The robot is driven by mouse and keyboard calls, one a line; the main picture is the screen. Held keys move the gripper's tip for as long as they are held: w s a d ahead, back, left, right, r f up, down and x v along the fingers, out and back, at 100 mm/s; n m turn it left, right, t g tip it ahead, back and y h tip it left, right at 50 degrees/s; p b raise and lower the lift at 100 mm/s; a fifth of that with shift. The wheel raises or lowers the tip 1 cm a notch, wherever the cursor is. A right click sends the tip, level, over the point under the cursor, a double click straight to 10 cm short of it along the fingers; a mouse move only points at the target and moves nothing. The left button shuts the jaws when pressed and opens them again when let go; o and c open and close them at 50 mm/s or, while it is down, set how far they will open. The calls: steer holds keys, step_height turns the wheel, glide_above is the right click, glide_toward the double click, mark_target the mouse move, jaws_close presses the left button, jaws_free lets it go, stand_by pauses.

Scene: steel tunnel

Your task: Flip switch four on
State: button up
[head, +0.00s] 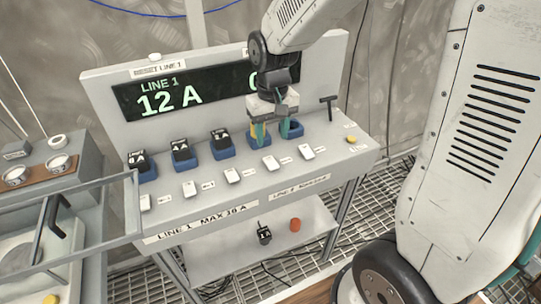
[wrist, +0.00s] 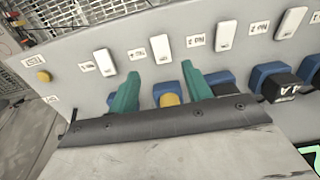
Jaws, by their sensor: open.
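A row of white rocker switches runs along the front of a grey panel. The fourth from the left is switch four (head: 270,163), and it also shows in the wrist view (wrist: 160,48). My gripper (head: 276,132) is over the fourth blue socket (head: 257,142), behind that switch. In the wrist view my green fingers (wrist: 160,92) are apart, on either side of a yellow piece (wrist: 170,100) at this socket. I cannot tell whether they touch it. The fingers are clear of the switches.
Black plugs (head: 181,147) sit in the three left sockets; the far right socket (head: 293,129) looks empty. The display (head: 165,97) reads LINE 1, 12 A. A T-shaped handle (head: 328,107) and a yellow button (head: 351,139) are at the right. A black plug (head: 264,234) and red item (head: 295,225) lie on the shelf below.

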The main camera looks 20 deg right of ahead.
mark_target(271, 162)
steer(key=shift+w+a+f, duration=0.1)
steer(key=shift+w+f, duration=0.1)
steer(key=shift+f, duration=0.25)
step_height(271, 162, down, 7)
steer(key=shift+f, duration=0.2)
